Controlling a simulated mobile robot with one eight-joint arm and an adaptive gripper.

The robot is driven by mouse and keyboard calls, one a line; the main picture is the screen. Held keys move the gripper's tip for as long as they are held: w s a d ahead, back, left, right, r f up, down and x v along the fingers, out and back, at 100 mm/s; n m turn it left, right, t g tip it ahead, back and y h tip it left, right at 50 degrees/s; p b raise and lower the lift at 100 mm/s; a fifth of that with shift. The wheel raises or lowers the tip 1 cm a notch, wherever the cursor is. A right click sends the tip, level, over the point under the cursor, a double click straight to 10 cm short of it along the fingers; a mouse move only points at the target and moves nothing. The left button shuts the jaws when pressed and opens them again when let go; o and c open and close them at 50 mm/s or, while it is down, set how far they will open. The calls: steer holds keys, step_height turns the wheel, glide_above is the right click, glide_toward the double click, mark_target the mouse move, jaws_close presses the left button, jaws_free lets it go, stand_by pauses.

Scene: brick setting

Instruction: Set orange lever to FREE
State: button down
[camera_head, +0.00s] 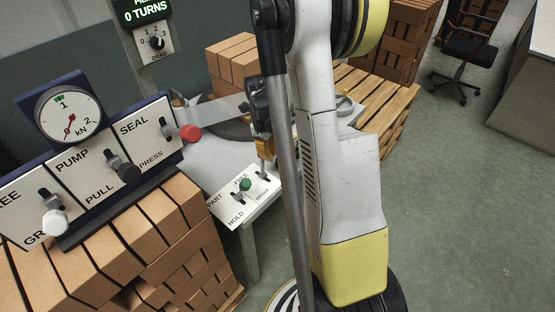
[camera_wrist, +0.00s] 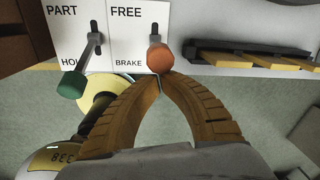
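The orange lever (camera_wrist: 159,58) is on the white FREE/BRAKE plate (camera_wrist: 125,40) in the wrist view. FREE is printed at the top and BRAKE at the bottom. Its knob hangs over the lower part of the plate, level with BRAKE, and bare slot shows above it. My gripper (camera_wrist: 159,82) has its two brown ribbed fingers brought together at the tips, just below the knob. Nothing shows between the tips; I cannot tell whether they touch the knob. In the head view my gripper (camera_head: 265,148) is over the small panel, and the orange knob is not clearly visible.
A green lever (camera_wrist: 72,85) on the PART/HOLD plate stands close on the left. A larger panel (camera_head: 85,165) with white, black and red knobs stands left in the head view, above stacked bricks (camera_head: 150,240).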

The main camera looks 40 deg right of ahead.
steer(key=w, duration=0.4)
steer(key=shift+w+a+r, duration=0.1)
steer(key=shift+a+r, duration=0.1)
steer(key=shift+r, duration=0.05)
steer(key=shift+w+a+f, duration=0.1)
steer(key=shift+w+f, duration=0.1)
steer(key=shift+w, duration=1.25)
steer(key=s+r+p, duration=0.1)
steer(key=s+d+r, duration=0.1)
steer(key=s, duration=0.1)
steer(key=shift+d+r+p, duration=0.1)
steer(key=shift+r+p, duration=0.25)
steer(key=shift+r, duration=0.05)
steer(key=w+a+r+p, duration=0.1)
steer(key=w+r+p, duration=0.2)
steer(key=w+r, duration=0.3)
steer(key=shift+w, duration=0.15)
steer(key=shift+a, duration=0.1)
